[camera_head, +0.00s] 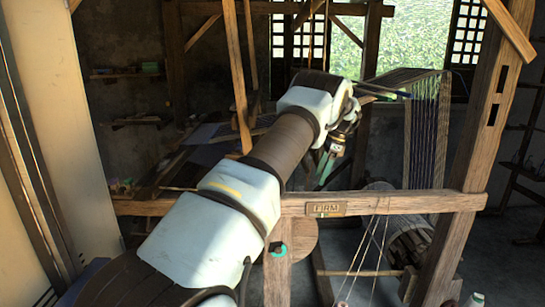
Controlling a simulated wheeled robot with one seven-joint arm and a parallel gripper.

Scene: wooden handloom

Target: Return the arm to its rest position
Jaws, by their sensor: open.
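My arm reaches from the lower left up to the centre of the view, stretched out over the loom's front rail. Its wrist bends downward behind the forearm. My gripper (322,176) hangs there, small and partly hidden, with thin greenish fingers pointing down. The fingers stand apart and I see nothing held between them. The wooden handloom (460,203) stands around and behind the gripper. I cannot tell from this view whether the fingers touch any part of the loom.
A thick wooden post (490,120) rises at right. A front rail with a "FIRM" plate (326,209) crosses below the gripper. Warp threads (428,130) run down to a roller (405,225). Strings hang below the rail. A pale panel (60,90) stands at left.

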